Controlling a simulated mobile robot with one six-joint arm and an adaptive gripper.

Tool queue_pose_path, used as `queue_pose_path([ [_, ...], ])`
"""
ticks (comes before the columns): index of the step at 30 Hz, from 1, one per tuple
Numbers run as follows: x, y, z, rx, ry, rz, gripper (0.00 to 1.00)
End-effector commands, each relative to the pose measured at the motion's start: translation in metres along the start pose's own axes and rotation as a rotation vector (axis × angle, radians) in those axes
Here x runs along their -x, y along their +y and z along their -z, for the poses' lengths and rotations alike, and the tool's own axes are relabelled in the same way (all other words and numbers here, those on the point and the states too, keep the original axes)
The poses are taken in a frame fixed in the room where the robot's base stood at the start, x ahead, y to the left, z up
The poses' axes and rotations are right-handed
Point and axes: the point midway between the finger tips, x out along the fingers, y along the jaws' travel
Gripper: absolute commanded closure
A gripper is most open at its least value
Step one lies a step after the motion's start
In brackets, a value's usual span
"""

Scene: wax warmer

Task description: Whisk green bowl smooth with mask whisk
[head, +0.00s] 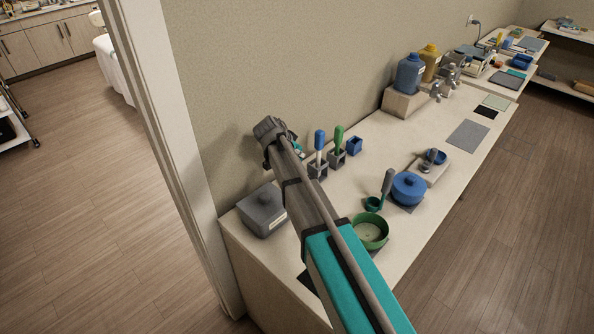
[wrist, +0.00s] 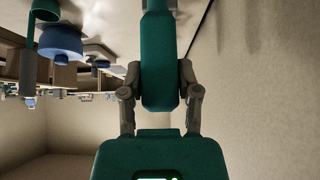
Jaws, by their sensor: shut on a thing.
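The green bowl (head: 370,232) stands on the near part of the worktop, with pale contents inside; whether they are smooth is too small to tell. My gripper (wrist: 160,80) is shut on a teal handle (wrist: 160,45), seemingly the mask whisk's, with one finger on each side. The far end of this tool is out of the wrist view. In the head view, a bit of teal (head: 297,147) shows beside my wrist near the wall, and my arm hides most of the gripper. The gripper is well apart from the bowl, farther back.
Blue-handled (head: 319,140) and green-handled (head: 338,139) tools stand in grey holders beside a blue holder (head: 355,146).

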Motion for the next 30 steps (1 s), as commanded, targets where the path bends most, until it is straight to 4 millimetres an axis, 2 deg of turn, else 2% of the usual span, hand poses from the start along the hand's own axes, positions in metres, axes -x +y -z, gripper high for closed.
queue_pose_path([
  [1,0.0,0.0,0.0,0.0,0.0,0.0,0.95],
  [2,0.0,0.0,0.0,0.0,0.0,0.0,1.0],
  [30,0.015,0.0,0.012,0.0,0.0,0.0,1.0],
])
